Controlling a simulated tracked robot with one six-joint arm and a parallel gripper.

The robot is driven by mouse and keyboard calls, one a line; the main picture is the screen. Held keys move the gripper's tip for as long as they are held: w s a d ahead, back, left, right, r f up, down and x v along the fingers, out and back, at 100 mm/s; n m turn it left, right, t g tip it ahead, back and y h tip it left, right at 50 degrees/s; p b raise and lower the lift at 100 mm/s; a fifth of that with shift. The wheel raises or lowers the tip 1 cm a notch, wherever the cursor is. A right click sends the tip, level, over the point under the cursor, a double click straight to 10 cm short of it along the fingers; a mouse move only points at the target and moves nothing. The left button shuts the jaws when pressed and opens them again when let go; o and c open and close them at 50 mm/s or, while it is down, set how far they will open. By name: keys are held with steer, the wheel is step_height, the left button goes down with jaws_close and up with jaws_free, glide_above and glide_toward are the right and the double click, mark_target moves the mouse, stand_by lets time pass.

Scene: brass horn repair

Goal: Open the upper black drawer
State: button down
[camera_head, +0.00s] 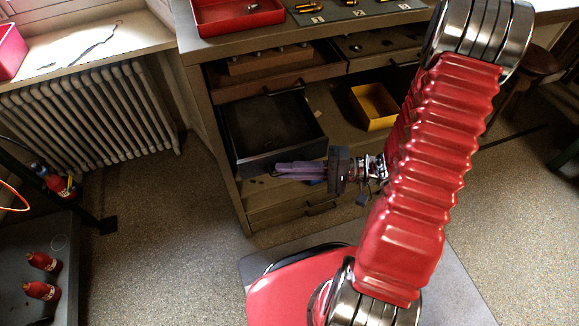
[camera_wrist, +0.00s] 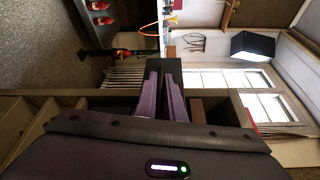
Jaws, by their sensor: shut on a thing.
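The upper black drawer (camera_head: 272,122) stands pulled out of the wooden cabinet's left side in the head view, and its dark inside looks empty. My gripper (camera_head: 282,171) is at the drawer's front, with its purple fingers pointing left, just below the front's top edge. In the wrist view the two fingers (camera_wrist: 163,97) are shut on a narrow part of the black drawer (camera_wrist: 165,65). This is likely its handle, but the fingers hide the exact grip.
A wooden drawer (camera_head: 275,78) above also stands partly out. A yellow bin (camera_head: 374,106) sits on a shelf to the right. A red tray (camera_head: 237,16) is on the cabinet top. A radiator (camera_head: 95,110) is left.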

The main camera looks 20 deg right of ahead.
steer(key=shift+s+a+f, duration=0.1)
steer(key=shift+f, duration=0.05)
steer(key=c, duration=1.9)
jaws_free()
steer(key=shift+o, duration=0.2)
steer(key=shift+d, duration=0.25)
steer(key=v, duration=1.3)
steer(key=shift+d, duration=0.25)
